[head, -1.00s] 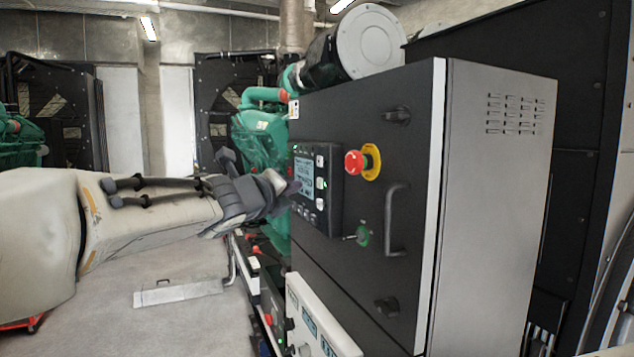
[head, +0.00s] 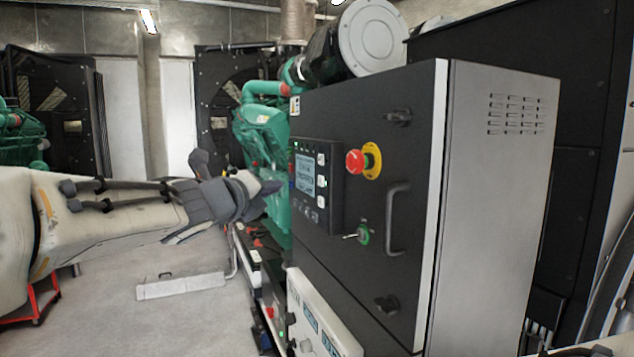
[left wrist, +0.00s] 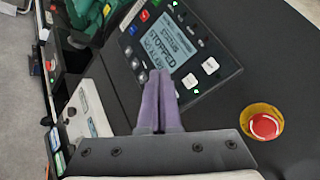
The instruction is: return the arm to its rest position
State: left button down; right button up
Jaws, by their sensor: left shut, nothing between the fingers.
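My left arm comes in from the left in the head view. Its gripper (head: 272,187) is shut and empty, a little left of the control panel (head: 317,185) on the black cabinet. In the left wrist view the two purple-grey fingers (left wrist: 158,100) lie together in front of the lower edge of the panel. The panel's screen (left wrist: 167,45) reads "STOPPED" there. The fingers look apart from the panel in the head view. My right gripper is not in view.
The black cabinet (head: 350,110) carries a red emergency stop (head: 357,161), a key switch (head: 361,235) and a handle (head: 396,218). A green engine (head: 262,130) stands behind it. The floor at lower left (head: 110,300) is mostly open, with a red cart (head: 38,300) at the edge.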

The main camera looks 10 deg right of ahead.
pick_arm(q)
jog(key=s+f+n+g+y+b, duration=0.25)
jog(key=s+f+n, duration=0.5)
jog(key=f, duration=0.55)
jog(key=s+f+n+g+y+b, duration=0.2)
jog(key=s+f+n+g+b, duration=0.15)
jog(key=s+f+n, duration=0.6)
jog(key=s+a+f+n+g+y+b, duration=0.2)
jog(key=s+f+n+g, duration=0.5)
jog(key=s+f, duration=1.2)
jog(key=shift+s+a+g, duration=0.15)
jog(key=shift+s+g, duration=0.75)
jog(key=shift+g, duration=0.3)
jog(key=shift+f, duration=0.1)
